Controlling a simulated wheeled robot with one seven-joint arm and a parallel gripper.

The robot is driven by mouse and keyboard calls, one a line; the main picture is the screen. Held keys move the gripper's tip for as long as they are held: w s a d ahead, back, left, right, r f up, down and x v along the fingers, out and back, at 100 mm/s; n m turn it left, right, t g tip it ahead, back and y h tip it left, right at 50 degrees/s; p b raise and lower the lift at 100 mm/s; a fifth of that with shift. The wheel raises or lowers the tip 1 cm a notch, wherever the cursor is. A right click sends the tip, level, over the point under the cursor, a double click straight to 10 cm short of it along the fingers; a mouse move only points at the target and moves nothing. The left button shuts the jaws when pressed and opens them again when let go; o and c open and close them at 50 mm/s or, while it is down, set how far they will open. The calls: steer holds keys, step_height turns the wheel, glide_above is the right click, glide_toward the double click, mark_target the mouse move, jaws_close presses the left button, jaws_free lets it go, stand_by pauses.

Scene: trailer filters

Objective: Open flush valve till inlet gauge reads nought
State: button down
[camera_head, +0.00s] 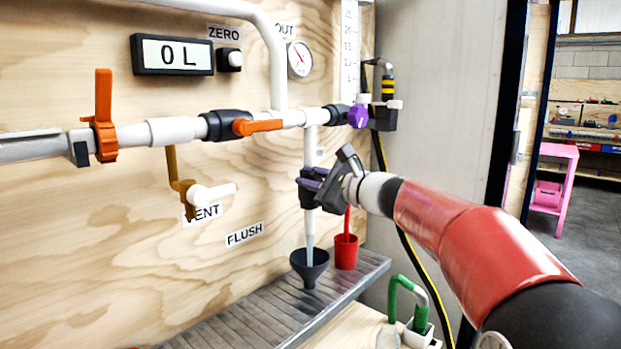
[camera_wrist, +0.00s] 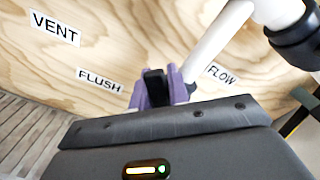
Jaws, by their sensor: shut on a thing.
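My gripper (camera_head: 318,186) is at the white downpipe (camera_head: 310,145) right of the FLUSH label (camera_head: 244,234). In the wrist view its purple fingers (camera_wrist: 161,88) are shut on a black handle (camera_wrist: 154,84), apparently the flush valve's. I see no gauge marked as inlet.
An orange lever (camera_head: 103,96) stands upright on the main pipe; another orange lever (camera_head: 258,126) lies along it. A purple knob (camera_head: 358,115) is above my gripper. The display (camera_head: 172,55) reads 0 L. A red cup (camera_head: 345,251) stands beside the funnel on the grey ledge (camera_head: 250,322).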

steer(key=c, duration=1.4)
jaws_free()
steer(key=shift+o, duration=0.3)
steer(key=shift+d+r, duration=0.1)
steer(key=shift+r, duration=0.1)
steer(key=shift+f, duration=0.1)
